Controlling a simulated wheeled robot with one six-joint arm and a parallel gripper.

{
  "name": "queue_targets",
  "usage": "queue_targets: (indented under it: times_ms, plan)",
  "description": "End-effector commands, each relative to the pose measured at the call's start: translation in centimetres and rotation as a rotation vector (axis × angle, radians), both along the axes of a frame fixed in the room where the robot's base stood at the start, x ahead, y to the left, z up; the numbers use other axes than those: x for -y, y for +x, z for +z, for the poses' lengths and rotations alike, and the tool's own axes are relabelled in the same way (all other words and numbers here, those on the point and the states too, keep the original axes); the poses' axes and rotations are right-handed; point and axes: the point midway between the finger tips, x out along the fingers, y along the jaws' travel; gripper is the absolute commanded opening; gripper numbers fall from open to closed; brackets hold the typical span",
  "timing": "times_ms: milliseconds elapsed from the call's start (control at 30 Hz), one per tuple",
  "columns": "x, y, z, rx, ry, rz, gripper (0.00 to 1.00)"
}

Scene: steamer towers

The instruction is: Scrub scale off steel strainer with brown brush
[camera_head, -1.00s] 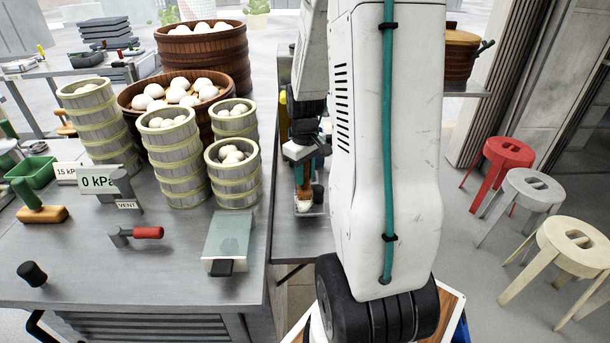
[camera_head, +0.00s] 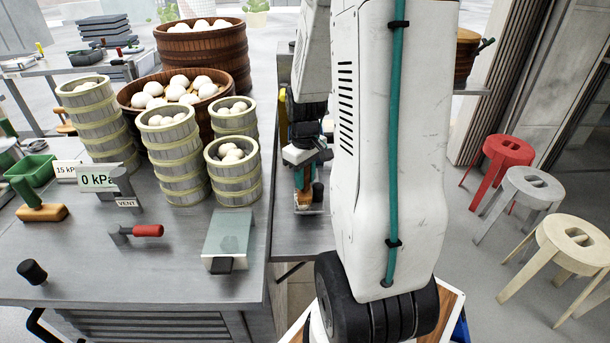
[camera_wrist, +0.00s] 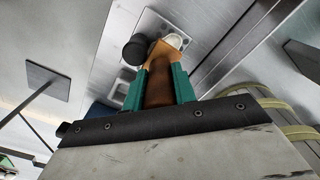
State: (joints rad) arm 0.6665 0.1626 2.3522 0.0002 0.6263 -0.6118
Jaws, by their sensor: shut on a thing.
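My gripper (camera_head: 303,180) is beyond the right edge of the steamer counter, low over a narrower steel surface, partly hidden by my arm. In the wrist view its two green fingers (camera_wrist: 160,88) are shut on the brown brush (camera_wrist: 158,90). The brush's wooden head points away from the gripper toward a pale, rounded thing (camera_wrist: 174,41) on a steel plate, perhaps the strainer or the bristles. I cannot tell whether they touch. A black knob (camera_wrist: 136,50) stands beside the brush head.
Bamboo steamer towers (camera_head: 233,182) and large wooden tubs of buns stand on the counter (camera_head: 150,270) to the left. A glass-topped box (camera_head: 229,238) sits near its right edge. Stools (camera_head: 500,160) stand on the floor at right.

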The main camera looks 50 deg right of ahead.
Motion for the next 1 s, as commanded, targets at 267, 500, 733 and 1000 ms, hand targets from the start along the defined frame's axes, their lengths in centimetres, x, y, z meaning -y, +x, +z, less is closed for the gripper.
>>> queue_targets:
  times_ms: [267,500,733,1000]
  plan:
    - [-0.5,-0.4,0.0,0.000,0.000,0.000,0.00]
    - [-1.8,-1.6,-0.2,-0.001,0.001,0.000,0.00]
    - [-2.1,-1.8,-0.3,-0.002,0.002,0.000,0.00]
    - [-1.9,-1.8,-0.3,-0.005,0.003,0.000,0.00]
